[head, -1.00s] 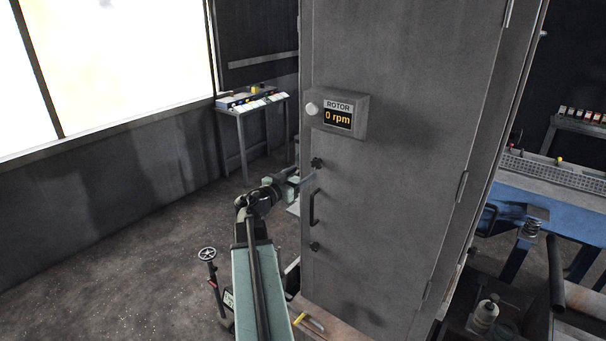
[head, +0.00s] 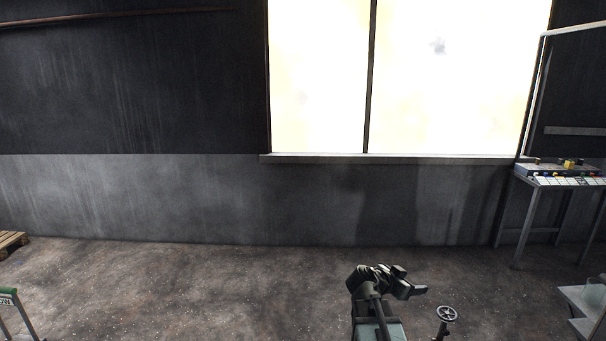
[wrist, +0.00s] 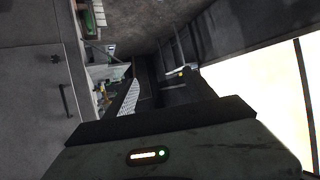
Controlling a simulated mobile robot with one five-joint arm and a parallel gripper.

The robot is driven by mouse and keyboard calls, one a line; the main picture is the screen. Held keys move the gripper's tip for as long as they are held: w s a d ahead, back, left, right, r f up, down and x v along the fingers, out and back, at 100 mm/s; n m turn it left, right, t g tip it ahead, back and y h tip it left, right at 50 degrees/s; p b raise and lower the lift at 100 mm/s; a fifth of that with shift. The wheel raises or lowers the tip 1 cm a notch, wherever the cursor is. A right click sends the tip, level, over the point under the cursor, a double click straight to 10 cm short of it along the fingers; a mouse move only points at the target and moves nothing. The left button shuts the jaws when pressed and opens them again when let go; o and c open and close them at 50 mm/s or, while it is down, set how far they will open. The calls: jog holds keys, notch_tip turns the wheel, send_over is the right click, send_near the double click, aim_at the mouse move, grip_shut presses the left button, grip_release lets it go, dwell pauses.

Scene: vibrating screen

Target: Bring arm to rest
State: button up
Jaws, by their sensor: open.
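My gripper (head: 418,289) shows in the head view at the lower right of centre, on the end of my dark arm. It points right, its jaws are open and small in the picture, and nothing shows between them. It is in the air in front of the bare floor and touches nothing that I can see.
A control desk (head: 560,181) is at the far right, a pallet (head: 12,240) at the far left. The floor (head: 190,285) left of my arm is clear. A grey cabinet (wrist: 35,90) shows in the wrist view.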

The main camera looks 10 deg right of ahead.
jog(key=a+f+n+y+b, duration=0.1)
jog(key=a+f+n+y, duration=0.1)
jog(key=a+f, duration=0.35)
jog(key=a+f+n+y, duration=0.1)
jog(key=a+f+y, duration=0.1)
jog(key=a, duration=0.7)
jog(key=s+a+f+n+g+y, duration=0.1)
jog(key=s+a+f+n+y, duration=0.1)
jog(key=a, duration=0.4)
jog(key=s+a+f+n+g+y, duration=0.1)
jog(key=s+a+f+n+y, duration=0.2)
jog(key=a, duration=0.4)
jog(key=s+a+f+n+g+y, duration=0.2)
jog(key=s+a+n+y, duration=0.1)
jog(key=a+n, duration=0.3)
jog(key=shift+s+a+f+n, duration=0.3)
jog(key=shift+s+a, duration=0.05)
jog(key=shift+s, duration=0.05)
